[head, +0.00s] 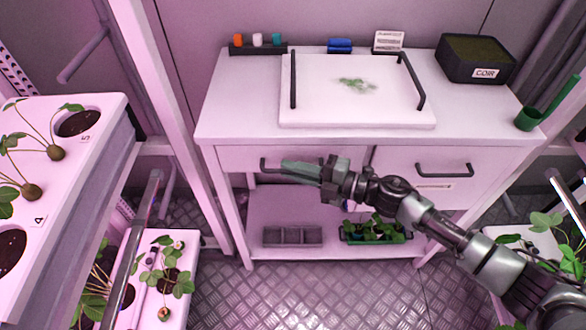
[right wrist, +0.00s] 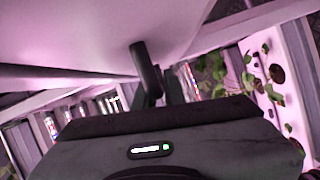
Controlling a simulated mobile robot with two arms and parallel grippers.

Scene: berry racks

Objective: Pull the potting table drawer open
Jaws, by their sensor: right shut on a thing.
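The white potting table (head: 215,115) stands against the back wall. Its left drawer (head: 238,158) has a dark bar handle (head: 268,167) and looks flush with the table front. My right gripper (head: 296,168), reaching in from the lower right, is shut on this handle and covers its right part. In the right wrist view the dark handle (right wrist: 146,70) runs down to the fingers, beside a pale drawer surface. The right drawer (head: 400,165) with its own handle (head: 444,170) looks closed. My left gripper is not in view.
A grey bin (head: 292,236) and a planted tray (head: 376,236) sit on the lower shelf. Berry racks (head: 70,140) stand left; the front floor is clear.

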